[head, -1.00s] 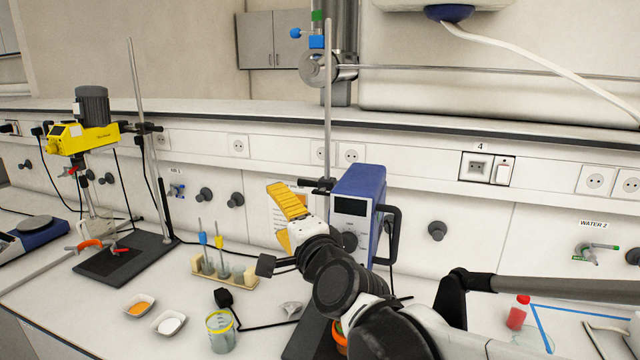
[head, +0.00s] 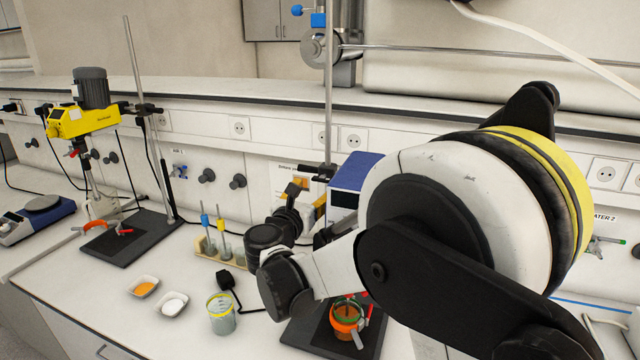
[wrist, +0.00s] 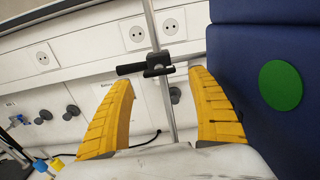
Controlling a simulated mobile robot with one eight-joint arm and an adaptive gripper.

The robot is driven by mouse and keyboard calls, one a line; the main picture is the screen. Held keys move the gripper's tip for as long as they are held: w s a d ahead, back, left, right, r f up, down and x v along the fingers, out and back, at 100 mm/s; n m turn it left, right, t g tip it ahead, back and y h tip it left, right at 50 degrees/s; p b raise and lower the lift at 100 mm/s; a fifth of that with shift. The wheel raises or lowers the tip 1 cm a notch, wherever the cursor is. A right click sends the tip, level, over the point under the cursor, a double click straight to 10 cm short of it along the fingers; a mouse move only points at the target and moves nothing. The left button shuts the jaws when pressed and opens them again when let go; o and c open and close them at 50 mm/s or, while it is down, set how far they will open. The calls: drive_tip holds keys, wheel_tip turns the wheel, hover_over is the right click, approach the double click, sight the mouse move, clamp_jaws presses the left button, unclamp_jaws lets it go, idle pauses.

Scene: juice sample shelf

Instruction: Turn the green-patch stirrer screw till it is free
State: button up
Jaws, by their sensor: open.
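The blue stirrer (head: 357,172) stands behind my arm and is partly hidden by it. In the wrist view its blue side (wrist: 240,120) bears a round green patch (wrist: 281,86). A black clamp (wrist: 158,66) sits on the upright metal rod (wrist: 154,25), and a dark screw handle (wrist: 130,69) sticks out to its left. The clamp also shows in the head view (head: 322,172). My gripper (wrist: 162,76) is open, its two yellow fingers apart. The clamp and handle appear between and beyond the fingertips, and I see no contact.
An orange-banded vessel (head: 346,318) stands on the dark base plate below my arm. A rack with stirring rods (head: 208,247), a beaker (head: 221,314) and two small dishes (head: 144,286) stand to the left. A yellow stirrer (head: 85,120) is farther left.

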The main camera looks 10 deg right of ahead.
sight(321, 178)
drive_tip(key=x, duration=0.4)
drive_tip(key=shift+w, duration=0.1)
drive_tip(key=shift+r, duration=0.1)
drive_tip(key=c, duration=1.2)
